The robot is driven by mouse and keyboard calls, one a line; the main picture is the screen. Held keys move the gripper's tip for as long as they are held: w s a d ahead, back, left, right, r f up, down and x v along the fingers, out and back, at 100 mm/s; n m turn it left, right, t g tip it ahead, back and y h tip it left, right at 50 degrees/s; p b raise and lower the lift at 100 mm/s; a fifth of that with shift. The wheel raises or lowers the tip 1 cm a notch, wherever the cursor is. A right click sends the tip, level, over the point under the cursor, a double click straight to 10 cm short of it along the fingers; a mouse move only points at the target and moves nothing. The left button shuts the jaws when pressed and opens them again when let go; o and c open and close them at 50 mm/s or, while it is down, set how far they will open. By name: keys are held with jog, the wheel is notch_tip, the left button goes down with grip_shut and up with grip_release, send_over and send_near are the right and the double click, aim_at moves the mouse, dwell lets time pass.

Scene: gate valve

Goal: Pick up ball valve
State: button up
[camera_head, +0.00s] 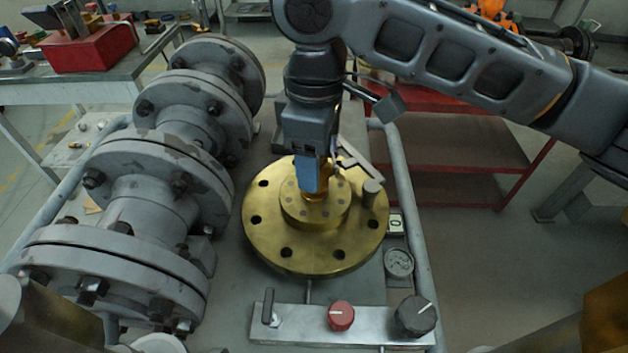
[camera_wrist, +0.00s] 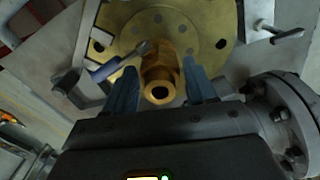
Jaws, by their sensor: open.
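The ball valve is a small brass fitting (camera_wrist: 160,72) with a hexagonal body and an open round end. It stands over the round brass flange (camera_head: 270,235), and in the head view only a small part of it (camera_head: 322,196) shows below my gripper (camera_head: 310,178). The head view hides most of the valve behind the gripper.
Large grey flanged pipes (camera_head: 140,200) stand close on the left. A panel with a red knob (camera_head: 341,315) and a black knob (camera_head: 415,315) lies in front. A gauge (camera_head: 398,262) sits right of the flange. A red shelf (camera_head: 455,155) stands behind right.

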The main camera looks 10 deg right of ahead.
jog(key=shift+c, duration=0.4)
grip_shut()
dwell(0.4)
